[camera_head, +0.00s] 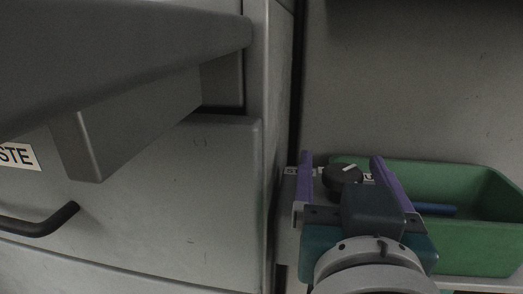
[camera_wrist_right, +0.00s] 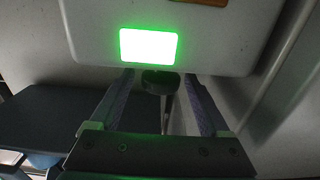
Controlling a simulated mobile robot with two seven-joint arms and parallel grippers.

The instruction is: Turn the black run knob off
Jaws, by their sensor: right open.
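The black run knob (camera_head: 342,177) is round, with a pale pointer mark on its face tilting up to the right. It sits on a grey panel with small white labels on either side. It also shows in the right wrist view (camera_wrist_right: 160,82), below a bright green lit rectangle. My right gripper (camera_head: 341,161) is open, its purple fingers on either side of the knob in the picture. In the right wrist view the knob appears between the fingertips (camera_wrist_right: 158,84), with gaps to both. I cannot tell how far the fingers reach along it. My left gripper is not in view.
A green bin (camera_head: 470,235) with a blue item (camera_head: 435,209) inside stands just right of my right gripper. A grey cabinet (camera_head: 200,190) with a dark handle (camera_head: 40,222) and a label ending "STE" fills the left. The green lit rectangle (camera_wrist_right: 150,46) is above the knob.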

